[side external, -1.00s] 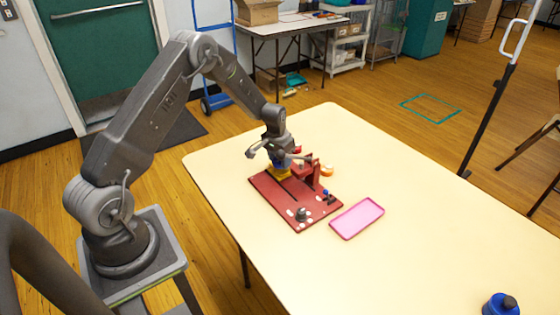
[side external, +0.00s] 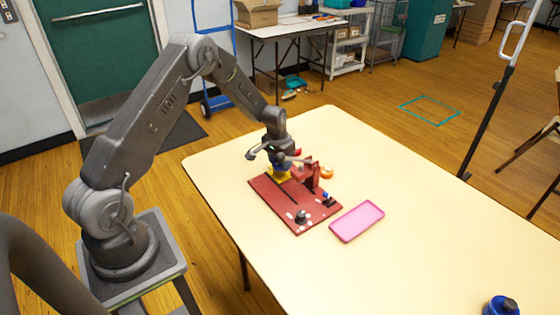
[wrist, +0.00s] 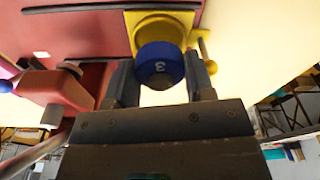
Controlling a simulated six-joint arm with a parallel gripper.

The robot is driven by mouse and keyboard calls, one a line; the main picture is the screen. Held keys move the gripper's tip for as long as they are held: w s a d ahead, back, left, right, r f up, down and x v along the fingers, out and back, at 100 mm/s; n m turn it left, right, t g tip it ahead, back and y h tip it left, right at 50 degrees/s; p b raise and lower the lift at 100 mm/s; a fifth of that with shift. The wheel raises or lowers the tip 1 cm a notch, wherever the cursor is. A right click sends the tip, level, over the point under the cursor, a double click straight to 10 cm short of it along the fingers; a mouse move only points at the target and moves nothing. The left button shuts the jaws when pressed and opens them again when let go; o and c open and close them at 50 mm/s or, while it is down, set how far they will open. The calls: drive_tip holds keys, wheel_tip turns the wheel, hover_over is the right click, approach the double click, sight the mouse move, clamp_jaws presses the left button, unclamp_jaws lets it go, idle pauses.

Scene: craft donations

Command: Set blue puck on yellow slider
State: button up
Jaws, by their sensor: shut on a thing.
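The blue puck (wrist: 160,65), marked with a figure, is between the fingers of my gripper (wrist: 160,85) in the wrist view. My gripper is shut on it. The yellow slider (wrist: 160,22) shows just beyond the puck in the wrist view, with a round yellow knob beside it. In the side view the slider (side external: 281,176) sits at the far left end of the red board (side external: 262,190), right under my gripper (side external: 281,165). The puck is mostly hidden there. I cannot tell whether the puck touches the slider.
A red upright block (side external: 312,174) stands on the board close to the right of my gripper. A dark knob (side external: 302,216) and small pale pieces lie at the board's near end. A pink tray (side external: 357,221) lies to the right. An orange piece (side external: 327,172) lies behind.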

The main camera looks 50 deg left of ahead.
sight(277, 164)
drive_tip(key=shift+r, duration=0.2)
drive_tip(key=shift+r, duration=0.35)
drive_tip(key=shift+r, duration=0.25)
idle(0.4)
drive_tip(key=o, duration=0.7)
drive_tip(key=shift+s+d+r, duration=0.1)
drive_tip(key=shift+s+r, duration=0.1)
drive_tip(key=shift+r, duration=1.6)
drive_tip(key=shift+s+a+r, duration=0.1)
drive_tip(key=shift+s+r, duration=0.15)
drive_tip(key=shift+r, duration=1.6)
drive_tip(key=shift+s+d+r, duration=0.1)
drive_tip(key=shift+s+r, duration=0.1)
drive_tip(key=shift+r, duration=1.6)
